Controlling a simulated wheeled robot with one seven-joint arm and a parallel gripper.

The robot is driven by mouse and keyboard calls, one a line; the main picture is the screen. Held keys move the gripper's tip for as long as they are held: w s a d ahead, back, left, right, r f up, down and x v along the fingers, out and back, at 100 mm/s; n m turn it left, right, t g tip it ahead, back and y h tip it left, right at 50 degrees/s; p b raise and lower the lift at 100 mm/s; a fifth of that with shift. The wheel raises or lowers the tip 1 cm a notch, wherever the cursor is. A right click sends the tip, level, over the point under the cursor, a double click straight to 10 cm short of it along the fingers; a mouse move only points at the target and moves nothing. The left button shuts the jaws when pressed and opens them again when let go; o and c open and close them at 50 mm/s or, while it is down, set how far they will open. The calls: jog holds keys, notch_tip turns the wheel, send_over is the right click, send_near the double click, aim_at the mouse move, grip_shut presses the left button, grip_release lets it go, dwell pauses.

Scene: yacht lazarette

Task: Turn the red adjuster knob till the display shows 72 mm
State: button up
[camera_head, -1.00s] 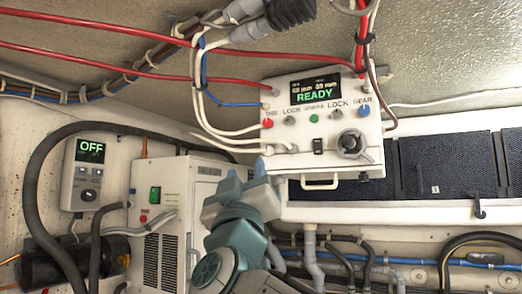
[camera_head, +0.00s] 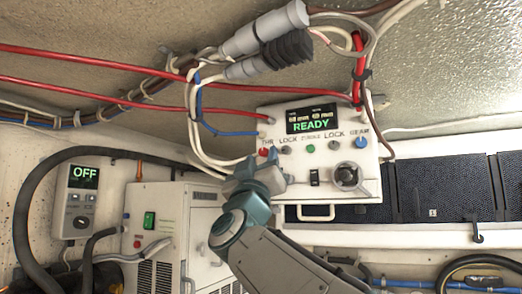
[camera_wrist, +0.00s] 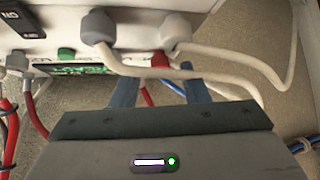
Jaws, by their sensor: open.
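The white control box (camera_head: 297,188) hangs in the middle of the head view. Its display (camera_head: 311,118) reads READY, with small figures above that I cannot read. The red knob (camera_head: 265,152), under the label THR, is at the left of the knob row. My gripper (camera_head: 262,163) is just below it, partly covering the box's left lower face. In the wrist view my gripper (camera_wrist: 160,86) is open, with two blue fingers apart. The red knob (camera_wrist: 160,59) shows beyond and between them, partly hidden by a white cable. I see no contact with it.
A grey lock knob (camera_head: 286,150) sits close right of the red one; green (camera_head: 310,149) and blue (camera_head: 361,142) controls are farther right. White cables (camera_wrist: 205,76) cross near my fingers. A grey connector (camera_wrist: 98,27) stands close by in the wrist view.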

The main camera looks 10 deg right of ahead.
jog(key=shift+w+d+r, duration=0.15)
jog(key=shift+w+r, duration=0.25)
jog(key=shift+r, duration=0.05)
grip_shut()
